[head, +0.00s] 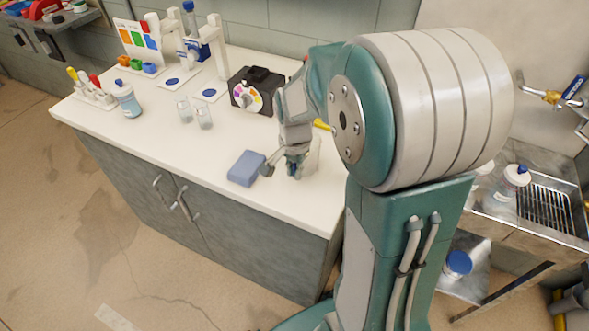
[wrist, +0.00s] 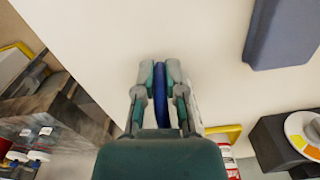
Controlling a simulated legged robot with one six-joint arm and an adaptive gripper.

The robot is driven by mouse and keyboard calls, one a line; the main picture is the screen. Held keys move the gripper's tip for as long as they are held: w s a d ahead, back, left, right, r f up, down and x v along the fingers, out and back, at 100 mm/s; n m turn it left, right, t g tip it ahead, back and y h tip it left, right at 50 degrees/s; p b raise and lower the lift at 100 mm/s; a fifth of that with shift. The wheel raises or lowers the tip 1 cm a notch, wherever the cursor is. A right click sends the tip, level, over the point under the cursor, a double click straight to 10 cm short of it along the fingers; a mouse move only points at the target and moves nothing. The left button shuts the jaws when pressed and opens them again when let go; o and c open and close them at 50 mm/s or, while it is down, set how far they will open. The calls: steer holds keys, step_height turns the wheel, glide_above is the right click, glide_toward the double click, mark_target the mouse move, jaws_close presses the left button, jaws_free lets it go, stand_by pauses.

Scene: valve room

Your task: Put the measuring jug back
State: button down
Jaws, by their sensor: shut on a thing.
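My gripper (head: 290,166) is low over the white counter (head: 150,142), near its front edge. In the wrist view my gripper (wrist: 161,88) is shut on a narrow blue part, which looks like the handle of the measuring jug (wrist: 160,97). The rest of the jug is mostly hidden behind the fingers and wrist. In the head view a pale shape (head: 312,158) shows just right of the fingers and may be the jug's body. I cannot tell whether the jug touches the counter.
A blue block (head: 247,168) lies close left of my gripper; it also shows in the wrist view (wrist: 284,30). A black device with a coloured dial (head: 247,97), two clear beakers (head: 194,112) and a bottle (head: 126,99) stand farther back. A sink (head: 550,205) is at right.

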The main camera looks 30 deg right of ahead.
steer(key=shift+f, duration=0.1)
steer(key=c, duration=0.7)
jaws_free()
step_height(320, 180, up, 12)
steer(key=shift+s+f, duration=0.1)
steer(key=shift+f, duration=0.05)
steer(key=shift+s+a+r+n+t, duration=0.55)
steer(key=shift+s+a+n+t, duration=0.55)
steer(key=shift+s+n, duration=1.2)
steer(key=shift+s+a+r+n+t, duration=0.65)
steer(key=shift+s+a+n, duration=0.95)
steer(key=shift+s, duration=1.1)
steer(key=shift+s+a+r+n+t, duration=0.45)
steer(key=shift+s+a+n+t, duration=0.6)
steer(key=shift+s+n, duration=1.3)
